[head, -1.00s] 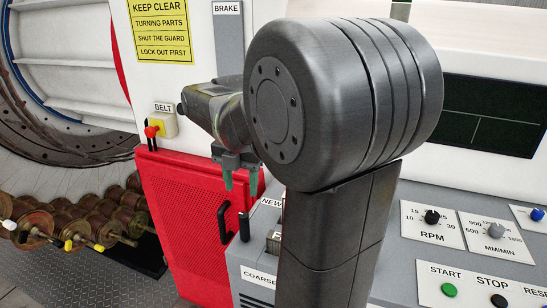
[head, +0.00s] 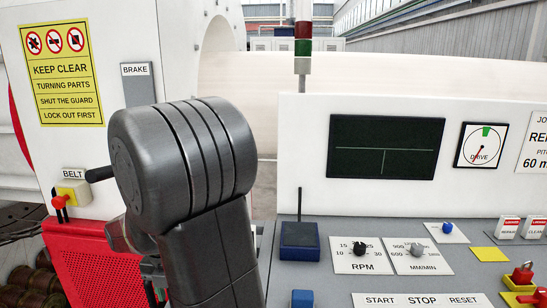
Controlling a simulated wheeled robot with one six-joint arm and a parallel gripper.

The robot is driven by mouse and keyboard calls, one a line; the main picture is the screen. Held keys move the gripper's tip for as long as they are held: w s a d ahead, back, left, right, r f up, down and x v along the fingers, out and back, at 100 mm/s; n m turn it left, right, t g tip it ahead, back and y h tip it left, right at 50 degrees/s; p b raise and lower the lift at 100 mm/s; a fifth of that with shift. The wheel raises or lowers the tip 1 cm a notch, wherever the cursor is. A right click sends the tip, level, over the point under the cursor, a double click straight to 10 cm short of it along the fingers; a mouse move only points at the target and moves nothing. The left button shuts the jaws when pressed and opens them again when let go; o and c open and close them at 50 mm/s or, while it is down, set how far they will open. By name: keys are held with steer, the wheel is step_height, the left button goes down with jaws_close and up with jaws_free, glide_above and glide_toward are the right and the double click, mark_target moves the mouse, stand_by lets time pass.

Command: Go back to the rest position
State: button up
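My arm (head: 185,165) rises in the lower left of the head view, its big dark ribbed joint in front of the white machine panel. My gripper is hidden behind this joint and the link below it. Only a small part of the far arm link shows at the joint's lower left. Whether my gripper is open, shut or holding something does not show.
Behind my arm stand the red mesh guard (head: 85,262), the yellow belt switch box (head: 73,192) and a dark lever (head: 99,174). To the right is the grey console with the RPM knob (head: 359,249), a dark screen (head: 387,147) and a blue box with an antenna (head: 300,241).

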steer(key=shift+f, duration=0.35)
steer(key=shift+r, duration=0.15)
step_height(320, 180, up, 13)
step_height(320, 180, down, 14)
steer(key=shift+r, duration=0.2)
steer(key=shift+r+m, duration=0.15)
steer(key=shift+m, duration=0.25)
steer(key=m, duration=0.4)
steer(key=shift+m, duration=0.4)
steer(key=m, duration=0.6)
steer(key=shift+b, duration=0.4)
steer(key=shift+r, duration=0.1)
